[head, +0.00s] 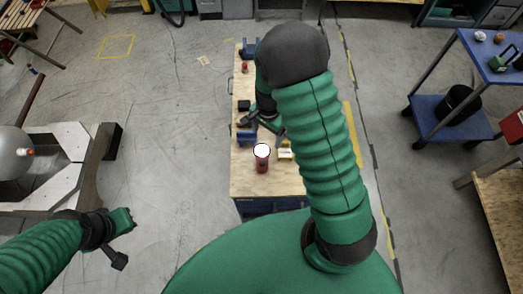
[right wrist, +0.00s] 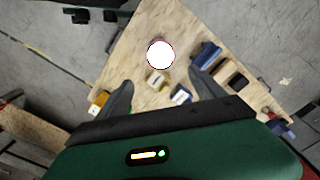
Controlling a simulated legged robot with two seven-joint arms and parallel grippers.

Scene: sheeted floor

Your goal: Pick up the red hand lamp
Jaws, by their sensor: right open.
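The red hand lamp (head: 262,166) stands on the near part of a narrow wooden bench in the head view, its round white top facing up. In the right wrist view its white top with a thin red rim (right wrist: 160,55) shows just beyond the fingertips. My right gripper (head: 265,124) is above the bench, just behind the lamp in the head view, partly hidden by my arm. In the wrist view its two fingers (right wrist: 162,82) are apart with nothing held. My left gripper (head: 118,240) is at the lower left, away from the bench; its jaw opening is unclear.
The wooden bench (head: 275,186) also bears a yellow item (head: 285,153), blue items (head: 246,137) and a small red item (head: 244,67). Yellow and blue items (right wrist: 157,82) lie close to my right fingers. A blue trolley (head: 440,112) stands right.

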